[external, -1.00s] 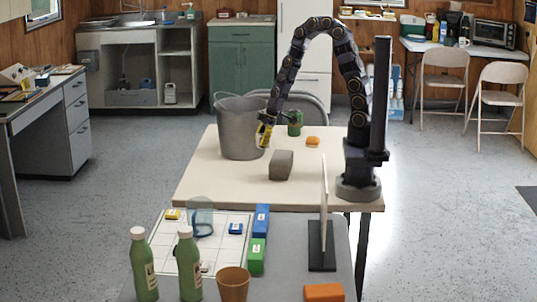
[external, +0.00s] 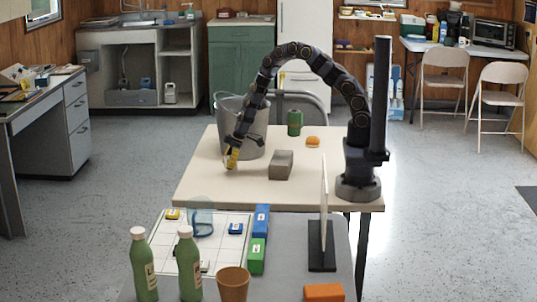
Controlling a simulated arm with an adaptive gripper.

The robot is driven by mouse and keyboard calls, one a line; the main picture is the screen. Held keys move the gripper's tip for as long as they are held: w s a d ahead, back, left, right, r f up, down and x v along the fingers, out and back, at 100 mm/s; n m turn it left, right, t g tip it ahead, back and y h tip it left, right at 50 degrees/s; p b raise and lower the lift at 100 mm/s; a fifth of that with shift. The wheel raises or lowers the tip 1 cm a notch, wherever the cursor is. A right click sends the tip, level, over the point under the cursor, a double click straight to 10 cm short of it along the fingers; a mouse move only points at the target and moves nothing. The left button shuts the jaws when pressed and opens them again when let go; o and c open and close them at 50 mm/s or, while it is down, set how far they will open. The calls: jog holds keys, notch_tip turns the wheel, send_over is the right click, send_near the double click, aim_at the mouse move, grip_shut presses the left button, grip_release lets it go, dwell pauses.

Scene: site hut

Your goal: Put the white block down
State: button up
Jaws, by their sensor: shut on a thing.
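My gripper (external: 232,161) is at the left part of the cream table (external: 215,192), pointing down in front of the grey bucket. It is shut on a small yellow thing (external: 233,156), which shows at the fingertips. The fingers partly hide it, and I cannot tell whether it touches the table top. I see no clearly white block in the gripper. A small pale piece (external: 205,266) lies on the white gridded mat (external: 190,240) on the front table, partly hidden by a green bottle.
The grey bucket (external: 255,140) stands just behind my gripper. A grey block (external: 281,165) lies to the right. A green can (external: 295,122) and an orange piece (external: 313,141) are further back. An upright panel (external: 324,200) stands at the right. The table's front left is clear.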

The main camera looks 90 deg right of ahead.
jog(key=shift+f, duration=1.25)
jog(key=shift+f, duration=0.1)
jog(key=o, duration=1)
jog(key=shift+o, duration=0.2)
